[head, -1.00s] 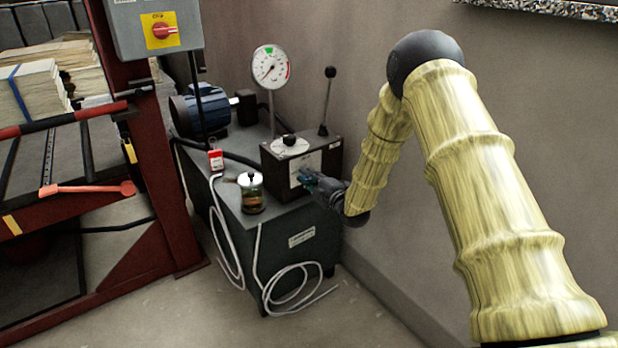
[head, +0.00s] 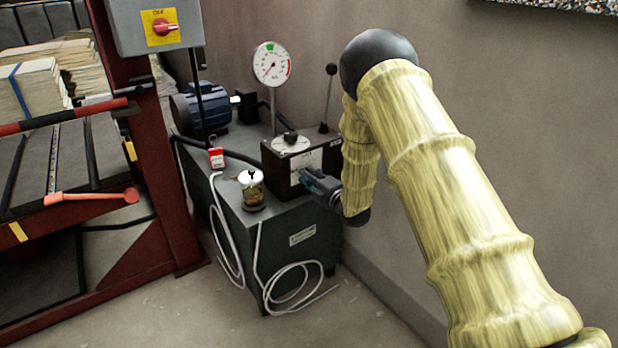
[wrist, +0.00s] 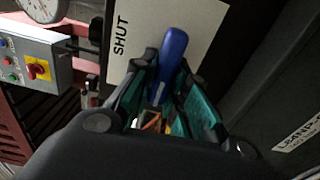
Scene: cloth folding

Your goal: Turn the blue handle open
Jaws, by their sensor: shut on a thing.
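The blue handle (wrist: 172,52) shows in the wrist view between the fingers of my gripper (wrist: 165,75). My gripper is shut on it. The handle sits in front of a pale plate (wrist: 130,40) marked "SHUT" on the black control box. In the head view my gripper (head: 308,180) is at the front face of the black box (head: 290,158), and its fingers hide most of the handle there. The handle's lower part and pivot are hidden by the fingers in the wrist view.
The box sits on a dark green unit with a dial gauge (head: 272,64), a black-knobbed lever (head: 328,100), a blue motor (head: 207,110) and a glass jar (head: 252,191). A red press frame (head: 160,180) stands left. The wall is close on the right.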

